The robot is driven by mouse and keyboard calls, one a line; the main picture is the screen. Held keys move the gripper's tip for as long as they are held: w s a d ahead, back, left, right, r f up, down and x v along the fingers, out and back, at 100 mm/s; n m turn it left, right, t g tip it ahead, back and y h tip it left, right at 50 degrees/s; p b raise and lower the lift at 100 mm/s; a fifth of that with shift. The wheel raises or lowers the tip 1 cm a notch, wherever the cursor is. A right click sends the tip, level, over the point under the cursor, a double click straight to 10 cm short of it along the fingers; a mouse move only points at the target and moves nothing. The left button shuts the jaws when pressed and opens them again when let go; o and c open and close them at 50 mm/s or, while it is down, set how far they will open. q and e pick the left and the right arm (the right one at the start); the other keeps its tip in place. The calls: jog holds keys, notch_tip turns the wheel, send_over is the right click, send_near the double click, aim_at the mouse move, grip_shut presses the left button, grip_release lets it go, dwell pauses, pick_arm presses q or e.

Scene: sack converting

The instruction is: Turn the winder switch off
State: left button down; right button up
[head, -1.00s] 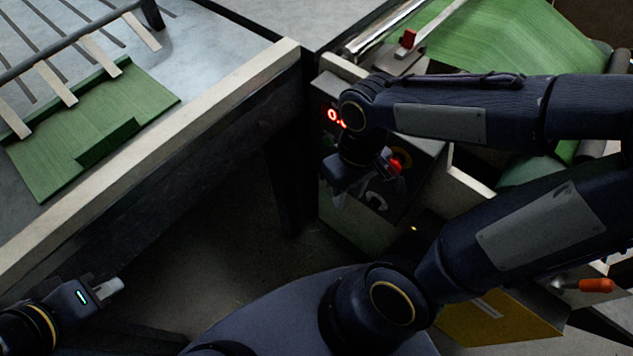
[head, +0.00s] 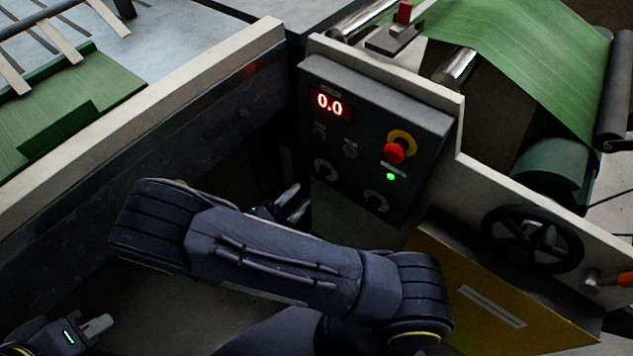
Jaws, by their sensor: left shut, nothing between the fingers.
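The dark control panel (head: 372,130) is in the middle of the head view. It has a red display (head: 329,104) reading 0.0, a red mushroom button (head: 397,149) on a yellow ring, a lit green lamp (head: 390,177), and two rotary knobs, one at lower left (head: 326,170) and one at lower right (head: 376,201). The labels are too small to read, so I cannot tell which is the winder switch. My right gripper (head: 293,204) is left of and below the panel, apart from it, with its fingers spread and empty. My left gripper (head: 100,326) is shut and empty at the lower left.
A pale-edged table (head: 150,105) with green sheet (head: 70,120) lies at the left. A green web (head: 520,55) runs over rollers at the upper right. A black handwheel (head: 532,240) and a yellow panel (head: 490,290) are at the right. My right forearm crosses below the panel.

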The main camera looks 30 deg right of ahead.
aim_at(319, 177)
jog(key=x, duration=0.7)
jog(key=shift+w+d, duration=0.1)
jog(key=shift+d, duration=0.15)
jog(key=c, duration=0.6)
